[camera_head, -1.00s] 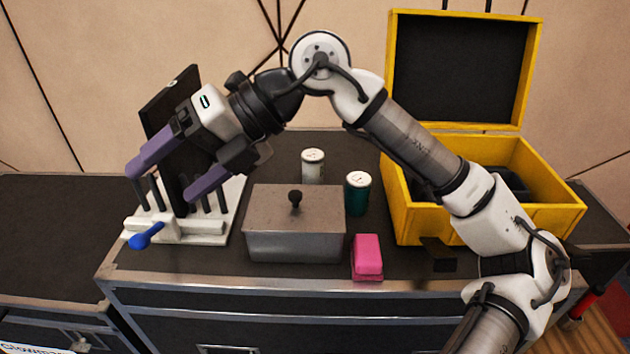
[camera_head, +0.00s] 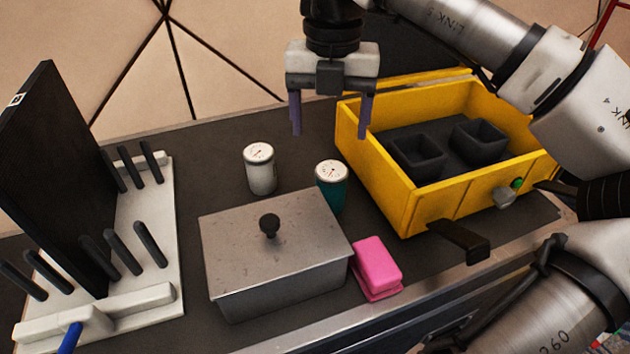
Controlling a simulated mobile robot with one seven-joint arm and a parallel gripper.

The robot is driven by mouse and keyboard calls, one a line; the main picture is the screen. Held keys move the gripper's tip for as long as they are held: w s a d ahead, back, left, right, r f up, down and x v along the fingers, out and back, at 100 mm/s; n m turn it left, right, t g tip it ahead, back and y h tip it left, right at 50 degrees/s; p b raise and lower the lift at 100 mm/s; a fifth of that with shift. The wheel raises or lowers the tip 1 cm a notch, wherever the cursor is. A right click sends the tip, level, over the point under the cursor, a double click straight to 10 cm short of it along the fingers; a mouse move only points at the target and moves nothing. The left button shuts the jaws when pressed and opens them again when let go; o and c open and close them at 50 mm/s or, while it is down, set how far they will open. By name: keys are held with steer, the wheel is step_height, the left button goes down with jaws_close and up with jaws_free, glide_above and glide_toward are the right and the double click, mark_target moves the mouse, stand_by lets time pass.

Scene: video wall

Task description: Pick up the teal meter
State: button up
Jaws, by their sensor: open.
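The teal meter (camera_head: 332,190) is a short upright cylinder with a white round dial on top. It stands on the dark worktop (camera_head: 215,170) between the lidded grey metal box and the yellow case, its lower front partly hidden by the box. My gripper (camera_head: 331,128) hangs above and behind the teal meter, fingers pointing down. Its two purple fingers are wide apart with nothing between them. A similar white meter (camera_head: 261,172) stands to the left of the teal one.
The grey metal box (camera_head: 270,250) with a black knob stands in front of the meters. A pink block (camera_head: 377,266) lies right of it. A white rack (camera_head: 150,225) with black pegs and a dark panel stands left.

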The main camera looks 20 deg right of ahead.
mark_target(330, 168)
step_height(330, 168, down, 8)
steer(key=shift+s+d+f+b, duration=0.1)
steer(key=shift+f+b, duration=0.1)
steer(key=shift+b, duration=0.45)
steer(key=f, duration=0.5)
steer(key=shift+s+d+f+b, duration=0.1)
steer(key=shift+s+b, duration=0.1)
steer(key=shift+b, duration=0.2)
steer(key=c, duration=1.2)
